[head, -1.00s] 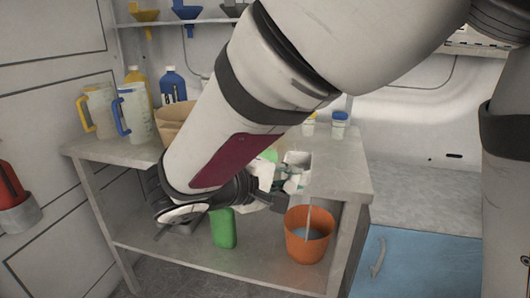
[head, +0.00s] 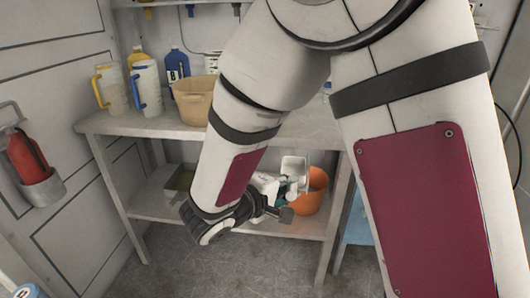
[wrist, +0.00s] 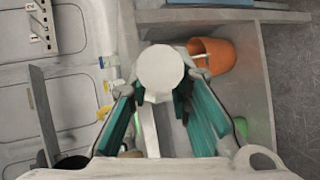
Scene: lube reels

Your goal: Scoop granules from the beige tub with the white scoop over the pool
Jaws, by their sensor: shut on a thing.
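The beige tub (head: 192,103) stands on the bench top at the back, partly covered by my arm in the head view. My gripper (head: 286,192) is in front of the bench, below its top, apart from the tub. It is shut on the white scoop (head: 294,166). In the wrist view the scoop's round white part (wrist: 161,68) shows beyond the teal fingers of my gripper (wrist: 157,98). The inside of the tub and of the scoop cannot be made out. I cannot identify a pool.
An orange bucket (head: 315,189) is just behind the gripper and shows in the wrist view (wrist: 217,54). Two measuring jugs (head: 146,88) and bottles (head: 177,66) stand left of the tub. A fire extinguisher (head: 27,160) hangs at left. The floor in front is clear.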

